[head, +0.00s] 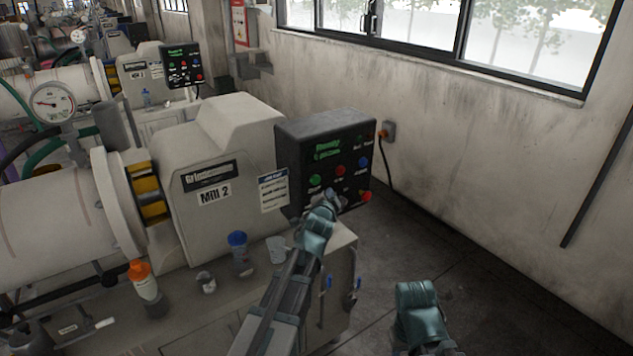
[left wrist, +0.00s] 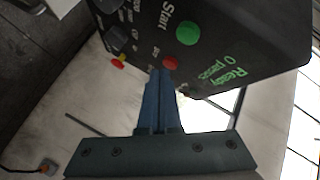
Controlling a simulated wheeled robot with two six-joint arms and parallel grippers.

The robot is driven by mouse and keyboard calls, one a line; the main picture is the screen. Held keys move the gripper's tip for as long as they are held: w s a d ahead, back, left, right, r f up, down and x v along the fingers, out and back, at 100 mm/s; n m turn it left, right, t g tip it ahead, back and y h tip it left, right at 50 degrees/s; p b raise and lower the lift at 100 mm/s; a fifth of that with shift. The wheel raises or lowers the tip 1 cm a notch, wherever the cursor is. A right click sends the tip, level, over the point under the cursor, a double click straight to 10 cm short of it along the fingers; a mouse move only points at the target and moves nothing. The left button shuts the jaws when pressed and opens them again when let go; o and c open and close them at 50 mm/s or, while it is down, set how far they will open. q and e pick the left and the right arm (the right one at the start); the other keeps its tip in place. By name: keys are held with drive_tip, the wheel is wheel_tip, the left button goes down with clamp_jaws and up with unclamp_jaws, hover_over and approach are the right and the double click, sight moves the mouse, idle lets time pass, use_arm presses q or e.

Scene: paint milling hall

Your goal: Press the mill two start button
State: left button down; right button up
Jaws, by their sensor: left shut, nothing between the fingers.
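The mill two machine (head: 232,135), labelled "Mill 2", stands left of centre in the head view. Its dark control box (head: 292,150) has a lit green display, a green button (head: 316,181) and red and blue ones. In the left wrist view the round green button (left wrist: 188,33) has "Start" beside it. My left gripper (head: 333,198) is shut and empty in front of the panel's lower part. In the left wrist view its fingertips (left wrist: 160,73) appear beside a red button (left wrist: 170,63), with the green button beyond to the upper right. Contact cannot be told.
A blue-capped container (head: 238,240), a pale cup (head: 276,250) and an orange-topped bottle (head: 140,272) stand on the bench left of my left arm. Another mill's panel (head: 183,66) is farther back. Floor is open at right, before the wall. Part of my right arm shows low.

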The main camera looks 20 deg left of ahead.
sight(320, 181)
use_arm(q)
drive_tip(key=shift+w+a, duration=0.7)
drive_tip(key=shift+a, duration=0.2)
drive_tip(key=shift+w+a, duration=0.7)
drive_tip(key=shift+a, duration=0.15)
drive_tip(key=shift+w+a, duration=0.1)
drive_tip(key=shift+a, duration=0.05)
idle(0.8)
drive_tip(key=shift+w+a, duration=0.15)
drive_tip(key=shift+a, duration=0.05)
drive_tip(key=shift+w+a, duration=0.25)
drive_tip(key=shift+a, duration=0.15)
idle(0.9)
drive_tip(key=shift+s+d, duration=0.55)
drive_tip(key=shift+d, duration=0.15)
drive_tip(key=shift+s+d, duration=0.8)
drive_tip(key=shift+d, duration=0.2)
drive_tip(key=shift+s+d, duration=0.75)
drive_tip(key=shift+d, duration=0.25)
